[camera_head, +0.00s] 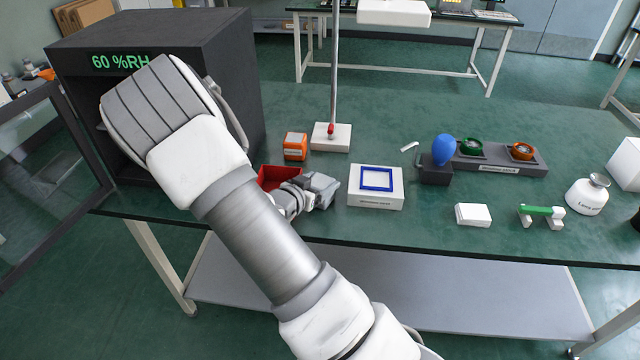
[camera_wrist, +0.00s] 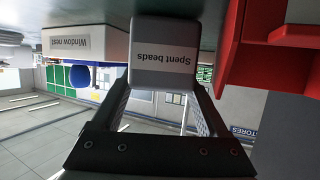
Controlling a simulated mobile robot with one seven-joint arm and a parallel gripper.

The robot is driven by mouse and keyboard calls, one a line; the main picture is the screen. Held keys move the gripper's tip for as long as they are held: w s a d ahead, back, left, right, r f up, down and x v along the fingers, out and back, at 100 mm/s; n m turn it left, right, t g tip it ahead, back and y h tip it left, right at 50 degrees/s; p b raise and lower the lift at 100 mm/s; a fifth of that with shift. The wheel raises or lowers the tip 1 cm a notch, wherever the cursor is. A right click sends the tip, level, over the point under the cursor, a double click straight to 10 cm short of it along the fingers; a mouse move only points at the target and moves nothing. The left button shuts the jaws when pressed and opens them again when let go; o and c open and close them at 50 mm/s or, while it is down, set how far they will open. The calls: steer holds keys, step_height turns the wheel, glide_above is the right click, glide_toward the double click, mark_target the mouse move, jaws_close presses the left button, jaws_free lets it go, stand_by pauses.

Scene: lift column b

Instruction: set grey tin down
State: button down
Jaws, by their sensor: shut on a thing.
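The grey tin, labelled "Spent beads", is between my gripper's fingers in the wrist view (camera_wrist: 165,72). It appears upside down there because that view is inverted. My gripper (camera_wrist: 164,95) is shut on the tin's two sides. In the head view my gripper (camera_head: 299,193) is low over the bench's front edge, between the red bin and the white window nest, partly hidden by my arm. The tin (camera_head: 322,186) shows as a small grey shape at its end. The tin's base is close to the bench top; I cannot tell whether they touch.
A red bin (camera_head: 268,176) is close on the left, also large in the wrist view (camera_wrist: 262,60). The window nest (camera_head: 376,200) stands on the right. Behind are an orange box (camera_head: 295,147) and a post's white base (camera_head: 331,138). A dark cabinet (camera_head: 230,75) stands open at left.

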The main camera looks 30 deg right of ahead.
steer(key=shift+f, duration=0.15)
steer(key=shift+c, duration=0.9)
jaws_free()
steer(key=shift+r, duration=0.2)
